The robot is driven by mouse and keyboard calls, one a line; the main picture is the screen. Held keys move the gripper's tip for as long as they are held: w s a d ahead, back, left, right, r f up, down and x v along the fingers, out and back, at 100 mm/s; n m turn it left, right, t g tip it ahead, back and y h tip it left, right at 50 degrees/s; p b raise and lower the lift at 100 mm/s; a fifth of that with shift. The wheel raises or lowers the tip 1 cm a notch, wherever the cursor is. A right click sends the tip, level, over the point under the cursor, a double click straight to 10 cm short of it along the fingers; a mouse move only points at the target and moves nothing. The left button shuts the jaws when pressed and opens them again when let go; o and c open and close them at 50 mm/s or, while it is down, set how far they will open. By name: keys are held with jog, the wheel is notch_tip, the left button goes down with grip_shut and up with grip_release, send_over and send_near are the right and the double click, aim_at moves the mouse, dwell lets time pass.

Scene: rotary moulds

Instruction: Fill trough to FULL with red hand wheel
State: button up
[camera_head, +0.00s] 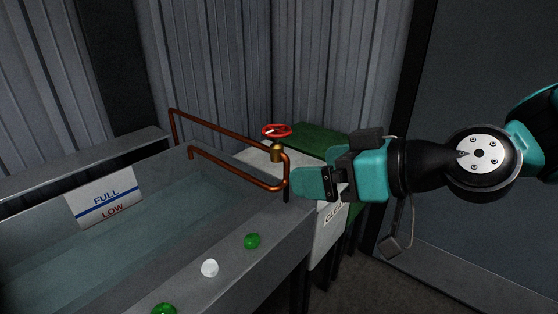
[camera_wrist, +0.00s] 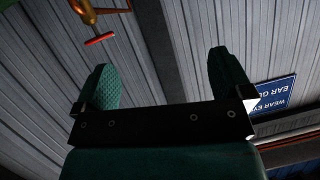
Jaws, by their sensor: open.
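The red hand wheel (camera_head: 276,130) sits on top of a brass valve (camera_head: 277,153) on a copper pipe (camera_head: 232,137) at the trough's right end. In the wrist view, a red bar-like part (camera_wrist: 100,39), seemingly the wheel edge-on, lies at upper left beside the brass valve (camera_wrist: 84,10). The grey trough (camera_head: 270,240) holds clear, bluish water.
A green ball (camera_head: 252,241), a white ball (camera_head: 209,268) and another green ball (camera_head: 163,309) are on the trough's front ledge. A white and green bin (camera_head: 330,232) stands under my gripper. Corrugated walls (camera_head: 270,60) close the back.

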aim_at(286, 136)
jog(key=w+d+f+m+t+h+b, duration=0.1)
jog(key=w+d+f+m+t+b, duration=0.25)
jog(key=w+t, duration=0.4)
jog(key=shift+n, duration=0.35)
jog(key=p+x, duration=0.3)
jog(key=x, duration=0.2)
jog(key=p+x, duration=0.4)
jog(key=x, duration=0.2)
jog(key=f+p+x, duration=0.1)
jog(key=p+x, duration=0.3)
jog(key=x, duration=0.1)
jog(key=shift+w+a, duration=0.15)
jog(key=shift+a, duration=0.1)
jog(key=shift+w+a+f+p, duration=0.1)
jog(key=shift+w+a+p, duration=0.15)
jog(key=shift+w+p, duration=0.15)
jog(key=c, duration=0.9)
